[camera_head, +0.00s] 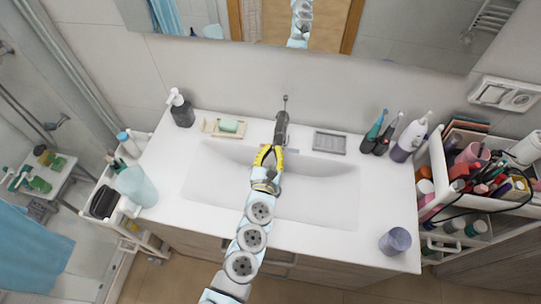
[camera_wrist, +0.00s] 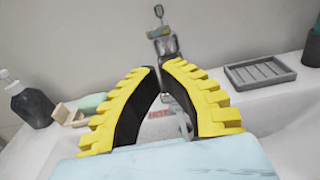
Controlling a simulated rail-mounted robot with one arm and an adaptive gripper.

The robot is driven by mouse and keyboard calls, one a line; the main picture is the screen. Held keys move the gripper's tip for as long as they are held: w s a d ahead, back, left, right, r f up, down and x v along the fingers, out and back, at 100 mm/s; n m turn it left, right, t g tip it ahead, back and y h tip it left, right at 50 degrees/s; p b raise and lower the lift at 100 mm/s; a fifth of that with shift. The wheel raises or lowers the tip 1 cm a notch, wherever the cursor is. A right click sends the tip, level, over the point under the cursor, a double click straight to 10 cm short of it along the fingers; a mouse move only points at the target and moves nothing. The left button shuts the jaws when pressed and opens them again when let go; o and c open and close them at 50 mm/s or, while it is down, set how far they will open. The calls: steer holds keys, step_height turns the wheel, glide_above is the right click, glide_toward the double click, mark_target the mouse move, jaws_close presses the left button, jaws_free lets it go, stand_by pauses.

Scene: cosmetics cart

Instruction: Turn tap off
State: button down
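The tap (camera_head: 281,127) is a grey metal mixer at the back middle of the white sink, with a thin lever (camera_head: 285,101) standing up from its top. In the wrist view the tap (camera_wrist: 166,46) stands straight ahead, beyond the fingertips, and its lever (camera_wrist: 158,12) points up. My gripper (camera_head: 269,148) has yellow fingers with black inner pads and is over the basin, in front of the tap. In the wrist view my gripper (camera_wrist: 160,70) is open by a narrow gap with nothing held. The fingers hide part of the tap's lower body. I cannot tell whether water runs.
A soap dish (camera_head: 224,128) and dark dispenser (camera_head: 181,111) stand left of the tap. A grey tray (camera_head: 330,142) lies to its right, with toothbrushes (camera_head: 375,130) beyond. A mirror (camera_head: 300,22) hangs above. A purple cup (camera_head: 395,241) stands at the front right.

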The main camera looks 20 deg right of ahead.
mark_target(281, 122)
steer(key=shift+x, duration=1.85)
steer(key=shift+w+d+r, duration=0.1)
steer(key=shift+w+d, duration=0.1)
steer(key=shift+w, duration=0.05)
